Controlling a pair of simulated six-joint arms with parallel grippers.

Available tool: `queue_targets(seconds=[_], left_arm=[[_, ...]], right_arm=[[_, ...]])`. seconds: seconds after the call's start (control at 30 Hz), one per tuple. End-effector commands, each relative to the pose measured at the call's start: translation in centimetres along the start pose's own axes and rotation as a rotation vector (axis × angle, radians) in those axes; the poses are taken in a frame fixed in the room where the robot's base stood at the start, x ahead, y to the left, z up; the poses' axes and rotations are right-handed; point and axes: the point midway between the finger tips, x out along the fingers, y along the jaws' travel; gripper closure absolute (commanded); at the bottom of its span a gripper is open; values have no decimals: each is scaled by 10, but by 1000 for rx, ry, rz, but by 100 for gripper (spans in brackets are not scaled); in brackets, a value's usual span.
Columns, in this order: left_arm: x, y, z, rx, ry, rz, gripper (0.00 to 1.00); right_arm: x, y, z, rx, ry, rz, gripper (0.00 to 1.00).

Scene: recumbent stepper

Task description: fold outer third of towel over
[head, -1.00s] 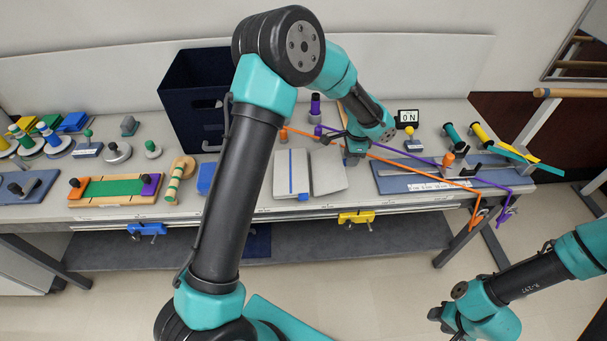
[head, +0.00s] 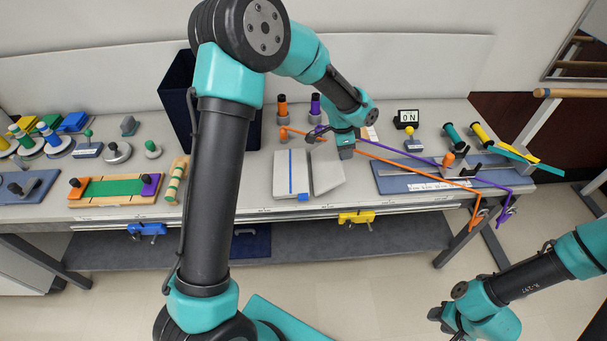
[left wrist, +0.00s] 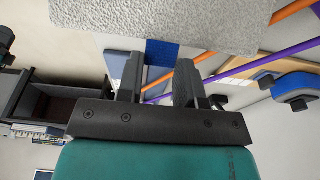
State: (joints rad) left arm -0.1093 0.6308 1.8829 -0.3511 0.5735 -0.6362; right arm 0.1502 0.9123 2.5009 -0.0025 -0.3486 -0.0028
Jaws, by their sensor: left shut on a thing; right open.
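The towel (head: 283,173) lies on the bench in the head view, pale grey with a blue stripe. Its right-hand part (head: 325,172) is tilted up off the bench. My left gripper (head: 346,153) is shut on the towel at the upper right edge of that raised part. My right gripper (head: 446,318) is open and empty, low at the right, away from the bench.
A dark bin (head: 178,100) and two upright handles stand behind. A green-striped wooden board (head: 115,188) lies left. A yellow clamp (head: 357,217) sits at the front edge.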

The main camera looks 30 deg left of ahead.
Motion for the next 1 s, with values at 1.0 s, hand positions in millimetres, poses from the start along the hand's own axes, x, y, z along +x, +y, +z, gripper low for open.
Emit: queue_targets(seconds=[1.0], left_arm=[[-26,0,17,1,210,-1,90]], right_arm=[[0,0,0,0,0,0,57]])
